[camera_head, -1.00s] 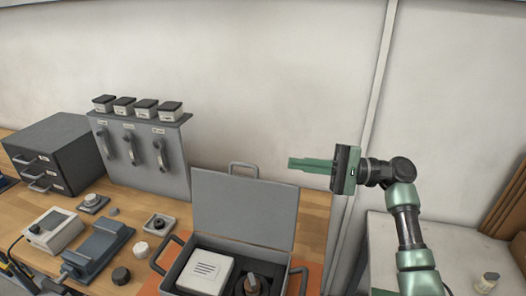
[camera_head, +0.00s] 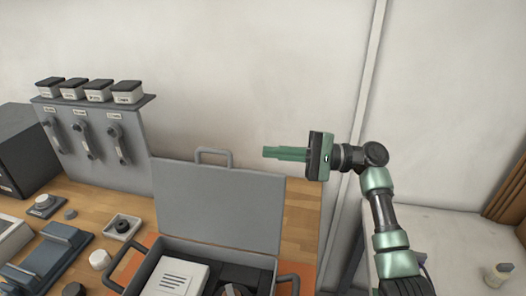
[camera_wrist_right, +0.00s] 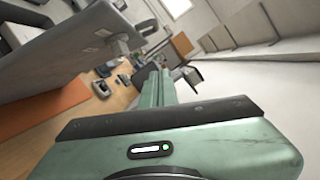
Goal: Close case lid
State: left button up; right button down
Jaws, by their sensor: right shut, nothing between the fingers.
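The grey case (camera_head: 150,262) stands on the workbench with its lid (camera_head: 218,205) raised upright at the back and a handle on the lid's top edge. A white box (camera_head: 176,279) and a dark part (camera_head: 235,287) sit inside it. My right gripper (camera_head: 266,153) is shut and empty. In the head view it appears just above and right of the lid's top edge, pointing left. In the right wrist view the green fingers (camera_wrist_right: 157,88) are together, with the grey lid (camera_wrist_right: 70,50) to their left, apart from them. My left gripper is not in view.
A grey panel (camera_head: 128,165) with handles and several small containers on top stands at the back left. A dark drawer unit (camera_head: 22,155) is farther left. Small parts such as a white knob (camera_head: 99,259) lie left of the case. The wall is behind.

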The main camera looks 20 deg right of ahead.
jog(key=a+r+p, duration=0.3)
jog(key=a+p, duration=0.2)
jog(key=a, duration=0.5)
jog(key=shift+s, duration=0.3)
jog(key=shift+w+f, duration=0.1)
